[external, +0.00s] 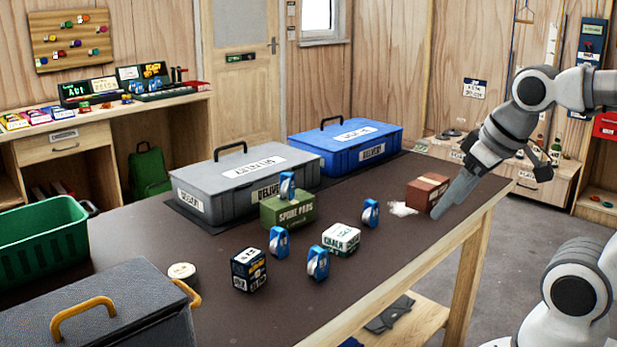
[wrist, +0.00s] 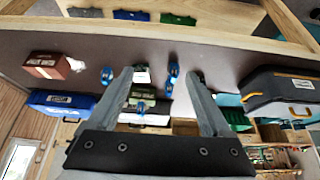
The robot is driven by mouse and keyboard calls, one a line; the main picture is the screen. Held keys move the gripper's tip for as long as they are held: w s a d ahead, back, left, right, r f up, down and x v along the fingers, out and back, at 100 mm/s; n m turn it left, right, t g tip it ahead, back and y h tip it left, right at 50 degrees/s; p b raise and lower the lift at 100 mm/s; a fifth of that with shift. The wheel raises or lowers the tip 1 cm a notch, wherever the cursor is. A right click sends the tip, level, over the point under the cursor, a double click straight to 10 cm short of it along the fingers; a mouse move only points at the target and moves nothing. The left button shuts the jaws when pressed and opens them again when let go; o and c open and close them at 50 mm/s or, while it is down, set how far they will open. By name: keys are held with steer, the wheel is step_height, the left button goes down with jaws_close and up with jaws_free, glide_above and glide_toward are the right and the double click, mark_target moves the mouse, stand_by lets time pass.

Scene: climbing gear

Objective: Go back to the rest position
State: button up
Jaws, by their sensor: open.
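My gripper (external: 438,212) is at the right end of the dark table, beside a brown box (external: 427,192), in the external view. In the wrist view my gripper (wrist: 161,73) shows two spread fingers with nothing held between them. The brown box (wrist: 52,68) lies left of the fingers there. Several blue-and-white devices stand on the table: one by the front edge (external: 318,263), one left of it (external: 279,242), one further right (external: 370,213). Another blue device (external: 287,186) sits on top of the green box (external: 289,211).
A grey case (external: 205,205) and a blue case (external: 345,152) line the back edge. A white box (external: 342,239), a black box (external: 248,270) and a round tin (external: 183,271) stand on the table. A dark case (external: 90,310) and green crate (external: 40,245) fill the left. White powder (external: 401,209) lies near the brown box.

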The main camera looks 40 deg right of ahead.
step_height(320, 180, up, 12)
steer(key=p, duration=1.1)
steer(key=shift+p, duration=0.3)
